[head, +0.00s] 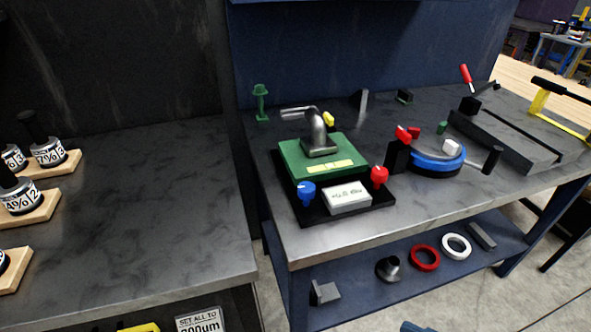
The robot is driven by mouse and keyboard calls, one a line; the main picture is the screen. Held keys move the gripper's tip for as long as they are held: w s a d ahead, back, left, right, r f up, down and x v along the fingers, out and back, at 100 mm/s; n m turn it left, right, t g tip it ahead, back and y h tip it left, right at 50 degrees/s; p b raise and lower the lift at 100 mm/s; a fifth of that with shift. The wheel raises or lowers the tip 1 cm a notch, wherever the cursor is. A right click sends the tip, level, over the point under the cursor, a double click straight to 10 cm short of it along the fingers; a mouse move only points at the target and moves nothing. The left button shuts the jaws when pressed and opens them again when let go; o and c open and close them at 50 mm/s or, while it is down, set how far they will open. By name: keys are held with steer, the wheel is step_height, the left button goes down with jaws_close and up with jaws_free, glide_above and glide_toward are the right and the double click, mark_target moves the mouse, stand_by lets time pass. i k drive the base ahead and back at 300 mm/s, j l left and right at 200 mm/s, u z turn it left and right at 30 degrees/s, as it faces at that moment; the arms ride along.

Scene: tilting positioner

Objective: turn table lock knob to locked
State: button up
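The tilting positioner is a green block (293,167) on a black base plate (313,214), on the right-hand bench. A blue knob (307,189) with a small white mark stands at its front left corner. A red knob (379,175) stands at its front right corner. I cannot tell which of the two is the table lock knob, or read its setting. A white box (347,198) with dark lettering sits between the knobs. A grey bent pipe-like part (318,140) stands on top of the green block. My gripper is not in view.
A blue round turntable (437,160) with red and black handles stands right of the positioner. A dark vise-like rail (505,138) lies farther right. Rings and small parts lie on the lower shelf (350,288). The left bench (150,215) is mostly clear.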

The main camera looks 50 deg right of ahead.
mark_target(329, 120)
steer(key=z, duration=1)
steer(key=l+z, duration=0.25)
steer(key=l, duration=0.75)
